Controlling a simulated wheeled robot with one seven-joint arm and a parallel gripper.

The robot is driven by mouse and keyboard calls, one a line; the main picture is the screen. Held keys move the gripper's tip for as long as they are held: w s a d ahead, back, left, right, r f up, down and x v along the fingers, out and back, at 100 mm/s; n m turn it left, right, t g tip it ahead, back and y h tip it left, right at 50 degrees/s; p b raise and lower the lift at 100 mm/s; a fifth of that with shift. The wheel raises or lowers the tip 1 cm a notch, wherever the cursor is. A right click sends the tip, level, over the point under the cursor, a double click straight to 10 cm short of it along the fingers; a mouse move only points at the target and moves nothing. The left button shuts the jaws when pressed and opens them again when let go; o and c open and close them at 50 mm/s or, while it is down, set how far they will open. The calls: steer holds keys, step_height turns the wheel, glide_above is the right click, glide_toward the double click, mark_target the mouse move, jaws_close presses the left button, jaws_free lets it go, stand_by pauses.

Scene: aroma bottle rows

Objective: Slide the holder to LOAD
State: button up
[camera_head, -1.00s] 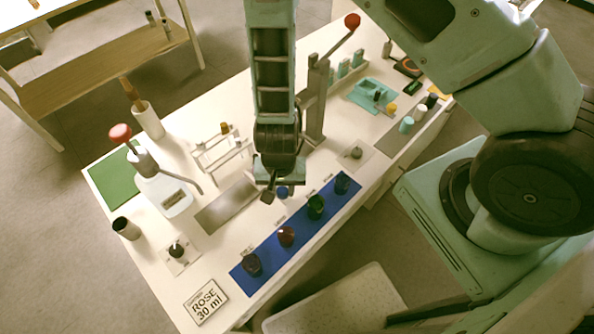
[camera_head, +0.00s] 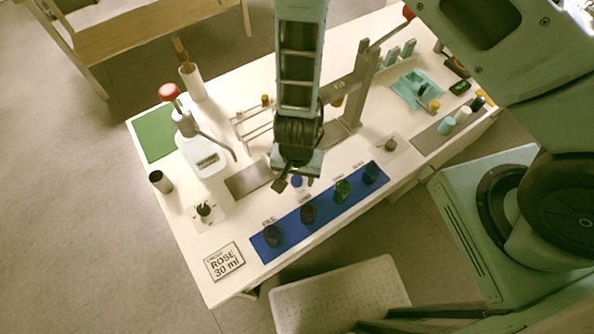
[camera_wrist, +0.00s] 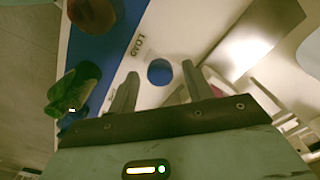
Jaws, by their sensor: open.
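My gripper (camera_head: 294,184) points down over the middle of the white table, between the metal plate and the blue mat. Its two fingers (camera_wrist: 156,88) are apart and hold nothing. A round blue knob (camera_wrist: 160,71) shows in the gap between the fingertips in the wrist view. In the head view the knob (camera_head: 297,181) is partly hidden by the gripper. I cannot tell whether the fingers are level with it. A small label (camera_wrist: 138,45) lies beside it, turned over in this view and not surely readable. I cannot make out the holder's body or a clear LOAD mark.
The blue mat (camera_head: 322,213) in front carries several dark bottles; the green one (camera_wrist: 68,92) stands near my left finger. A metal plate (camera_head: 248,180) lies left. A lever press (camera_head: 358,95) stands behind right, a white dispenser (camera_head: 201,155) left. A ROSE card (camera_head: 225,262) lies front left.

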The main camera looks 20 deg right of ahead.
step_height(320, 180, up, 17)
steer(key=p, duration=0.5)
steer(key=shift+r, duration=0.2)
steer(key=s+a+r+n+g+y+b, duration=0.1)
steer(key=s+a+r+n+y+b, duration=0.15)
steer(key=s+r+n, duration=0.5)
steer(key=s+d+r+n+t+h+b, duration=0.1)
steer(key=s+d+r+n+h+b, duration=0.1)
steer(key=d+r+n, duration=0.3)
steer(key=shift+s+d+r+n+b, duration=0.35)
steer(key=shift+d+r+b, duration=0.5)
steer(key=shift+r, duration=0.5)
stand_by(0.8)
